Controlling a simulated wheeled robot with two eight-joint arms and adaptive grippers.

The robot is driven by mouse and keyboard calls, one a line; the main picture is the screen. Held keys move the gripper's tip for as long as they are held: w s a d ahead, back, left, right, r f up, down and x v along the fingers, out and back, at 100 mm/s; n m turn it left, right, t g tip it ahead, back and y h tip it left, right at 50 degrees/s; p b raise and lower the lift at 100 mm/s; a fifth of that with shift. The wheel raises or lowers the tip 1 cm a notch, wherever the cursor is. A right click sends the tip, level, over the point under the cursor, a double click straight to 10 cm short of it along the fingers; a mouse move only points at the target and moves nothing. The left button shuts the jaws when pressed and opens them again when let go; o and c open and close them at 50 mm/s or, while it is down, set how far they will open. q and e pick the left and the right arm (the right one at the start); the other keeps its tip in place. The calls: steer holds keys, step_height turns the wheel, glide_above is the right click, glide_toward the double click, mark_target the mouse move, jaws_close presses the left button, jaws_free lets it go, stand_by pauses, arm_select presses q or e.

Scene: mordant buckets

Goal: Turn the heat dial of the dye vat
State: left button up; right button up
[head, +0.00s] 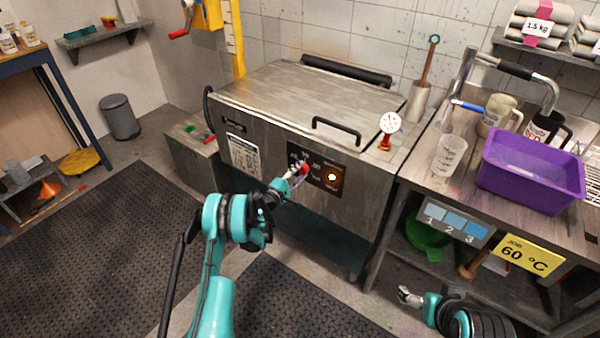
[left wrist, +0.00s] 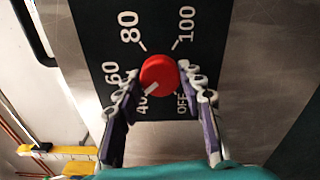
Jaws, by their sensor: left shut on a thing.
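The dye vat (head: 300,95) is a steel box with its lid down. Its dark front panel carries the red heat dial (head: 305,169). In the left wrist view the red dial (left wrist: 160,74) sits among the marks OFF, 40, 60, 80 and 100, and its white pointer line aims down-left, towards 40. My left gripper (head: 296,175) is at the panel, shut on the dial; its fingers (left wrist: 160,84) flank the dial in the wrist view and partly cover the 40 and OFF marks. My right gripper (head: 408,296) is low at the right, away from the vat, its jaw state unclear.
An orange-lit button (head: 332,177) is right of the dial. A lid handle (head: 337,131) juts out above the panel. The right-hand bench holds a purple tub (head: 530,168) and a beaker (head: 449,156). A yellow card (head: 527,255) reads "JOB 60 °C". Floor before the vat is clear.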

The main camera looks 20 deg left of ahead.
arm_select(q)
steer(key=m, duration=0.4)
steer(key=shift+m, duration=1.8)
steer(key=o, duration=1.2)
steer(key=shift+c, duration=0.2)
steer(key=v, duration=0.7)
steer(key=shift+s, duration=0.25)
